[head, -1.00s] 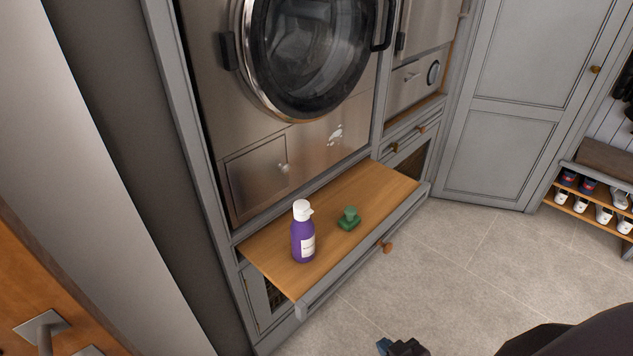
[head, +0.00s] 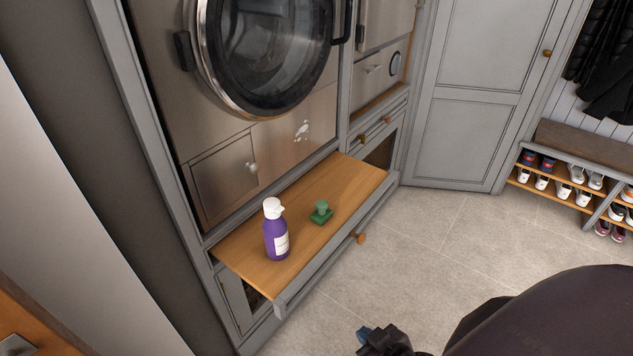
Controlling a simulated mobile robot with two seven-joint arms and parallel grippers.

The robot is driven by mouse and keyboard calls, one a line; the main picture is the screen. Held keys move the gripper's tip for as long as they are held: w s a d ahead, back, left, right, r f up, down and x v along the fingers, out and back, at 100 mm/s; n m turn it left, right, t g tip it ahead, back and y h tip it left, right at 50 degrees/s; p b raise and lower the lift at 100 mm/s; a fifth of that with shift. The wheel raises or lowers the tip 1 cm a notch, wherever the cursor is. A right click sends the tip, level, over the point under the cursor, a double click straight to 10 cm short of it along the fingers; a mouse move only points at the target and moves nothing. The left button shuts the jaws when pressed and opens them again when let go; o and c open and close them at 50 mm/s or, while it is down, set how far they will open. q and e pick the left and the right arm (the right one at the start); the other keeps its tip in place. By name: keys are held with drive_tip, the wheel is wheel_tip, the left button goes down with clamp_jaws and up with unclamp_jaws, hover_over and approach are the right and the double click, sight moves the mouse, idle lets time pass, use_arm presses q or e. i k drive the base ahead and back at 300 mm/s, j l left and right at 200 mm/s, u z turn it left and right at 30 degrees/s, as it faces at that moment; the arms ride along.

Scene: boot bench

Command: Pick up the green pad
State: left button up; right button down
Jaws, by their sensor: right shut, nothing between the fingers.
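The green pad (head: 321,213) has a square base and a raised knob-like grip. It sits on the wooden pull-out shelf (head: 345,180) below the washing machine. A purple bottle (head: 276,238) with a white cap stands upright to its left, apart from it. My right gripper (head: 372,338) shows dark at the bottom edge of the head view. It is shut and empty, below and in front of the shelf, well apart from the pad. My left gripper is not in view.
The washing machine (head: 268,50) rises behind the shelf. A wooden knob (head: 360,238) sticks out from the shelf's front. The tiled floor (head: 440,240) to the right is clear up to the shoe rack (head: 560,180).

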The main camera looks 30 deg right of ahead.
sight(322, 214)
drive_tip(key=i+l, duration=0.1)
drive_tip(key=l, duration=0.6)
drive_tip(key=i+l, duration=0.1)
drive_tip(key=l, duration=0.6)
drive_tip(key=i+l, duration=0.1)
drive_tip(key=l, duration=0.55)
drive_tip(key=i+l, duration=0.1)
drive_tip(key=l, duration=0.6)
drive_tip(key=i+l, duration=0.1)
drive_tip(key=l, duration=0.6)
drive_tip(key=l+u, duration=0.2)
drive_tip(key=u, duration=1)
drive_tip(key=i+l, duration=0.05)
